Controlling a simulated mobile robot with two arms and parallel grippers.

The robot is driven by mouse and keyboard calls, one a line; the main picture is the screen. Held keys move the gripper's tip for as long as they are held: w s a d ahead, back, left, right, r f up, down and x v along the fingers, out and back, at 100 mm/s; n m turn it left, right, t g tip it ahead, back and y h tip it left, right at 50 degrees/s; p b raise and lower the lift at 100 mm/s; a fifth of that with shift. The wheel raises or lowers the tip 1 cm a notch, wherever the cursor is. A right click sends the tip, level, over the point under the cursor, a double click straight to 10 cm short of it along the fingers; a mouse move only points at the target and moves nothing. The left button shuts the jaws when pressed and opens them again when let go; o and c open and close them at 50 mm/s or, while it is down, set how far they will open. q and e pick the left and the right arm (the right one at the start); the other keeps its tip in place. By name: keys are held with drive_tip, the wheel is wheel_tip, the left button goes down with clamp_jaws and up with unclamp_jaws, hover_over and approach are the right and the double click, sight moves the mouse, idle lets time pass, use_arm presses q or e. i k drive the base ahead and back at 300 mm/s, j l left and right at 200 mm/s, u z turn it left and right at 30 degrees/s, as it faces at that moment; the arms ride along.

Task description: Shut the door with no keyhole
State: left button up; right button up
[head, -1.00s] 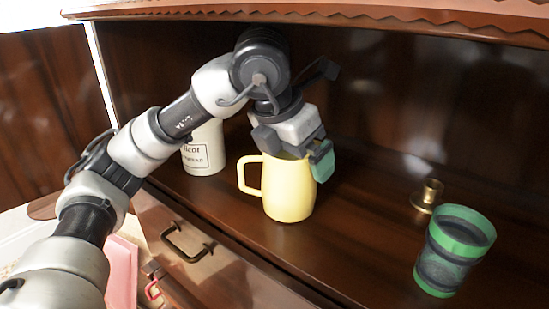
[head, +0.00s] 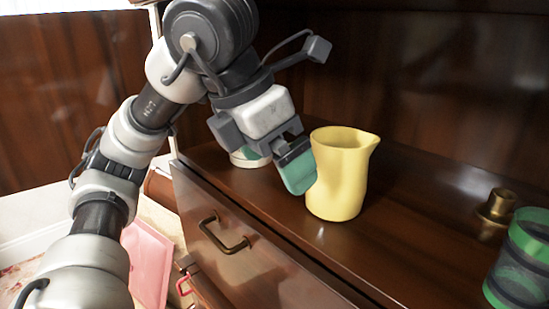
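A dark wooden panel (head: 60,110) stands upright at the left of the head view, beyond my arm. It may be an open door. I see no keyhole on its visible part, and my arm hides some of it. My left gripper (head: 275,163) has teal fingertips, which look spread apart with nothing held between them. It is over the wooden cabinet top (head: 400,235), just left of a yellow pitcher (head: 342,175), apart from the panel. Whether a fingertip touches the pitcher I cannot tell. My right gripper is out of view.
A brass candle holder (head: 495,212) and a green-banded glass (head: 520,262) stand at right. A pale container (head: 240,160) is mostly hidden behind my gripper. A wooden drawer front (head: 250,265) has a dark handle. A pink object (head: 148,262) is below, left.

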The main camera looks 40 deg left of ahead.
sight(64, 77)
drive_tip(key=k, duration=1.5)
